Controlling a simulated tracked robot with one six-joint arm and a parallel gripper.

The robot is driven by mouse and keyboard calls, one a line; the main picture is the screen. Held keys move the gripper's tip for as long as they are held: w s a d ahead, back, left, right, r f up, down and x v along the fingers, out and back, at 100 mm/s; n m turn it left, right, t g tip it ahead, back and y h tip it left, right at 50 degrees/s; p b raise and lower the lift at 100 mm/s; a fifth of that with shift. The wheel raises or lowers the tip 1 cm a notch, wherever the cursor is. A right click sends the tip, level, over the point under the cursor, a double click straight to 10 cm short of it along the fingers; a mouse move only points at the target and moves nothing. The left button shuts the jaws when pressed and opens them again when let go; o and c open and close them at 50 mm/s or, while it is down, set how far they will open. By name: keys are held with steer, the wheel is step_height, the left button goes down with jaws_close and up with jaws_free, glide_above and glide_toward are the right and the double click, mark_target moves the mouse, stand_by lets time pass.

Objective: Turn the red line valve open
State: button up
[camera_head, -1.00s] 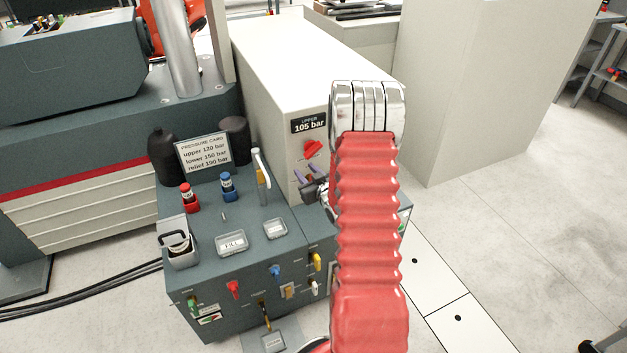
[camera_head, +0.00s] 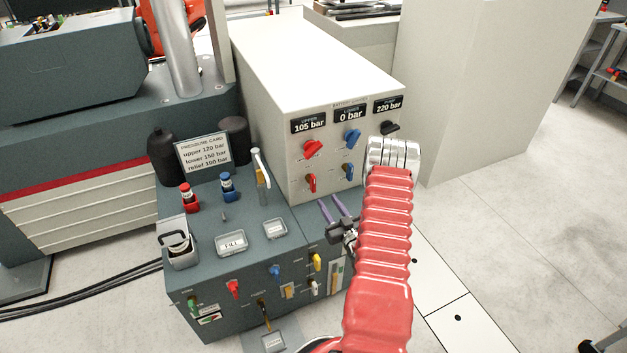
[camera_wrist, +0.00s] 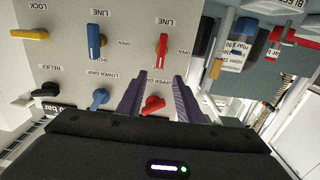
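The red line valve (camera_head: 311,182) is a small red lever low on the left of the panel face, below the larger red upper-grip knob (camera_head: 312,149). In the wrist view, which is upside down, the red line valve (camera_wrist: 162,46) stands upright under its LINE label, with OPEN printed to its right. My gripper (camera_head: 330,201) has purple fingers, spread apart with nothing held, low in front of the panel. In the wrist view my gripper (camera_wrist: 158,80) shows its fingers pointing toward the red lever, apart from it, with the upper-grip knob (camera_wrist: 152,104) seen between them.
A blue line lever (camera_head: 348,170) and blue lower-grip knob (camera_head: 352,138) are right of the red ones. A black relief knob (camera_head: 390,128) is farther right. Below is a bench top (camera_head: 215,205) with trays and a tall white-handled lever (camera_head: 261,167).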

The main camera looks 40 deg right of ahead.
mark_target(314, 181)
steer(key=x, duration=1.4)
steer(key=shift+s, duration=0.1)
steer(key=shift+c, duration=0.2)
jaws_close()
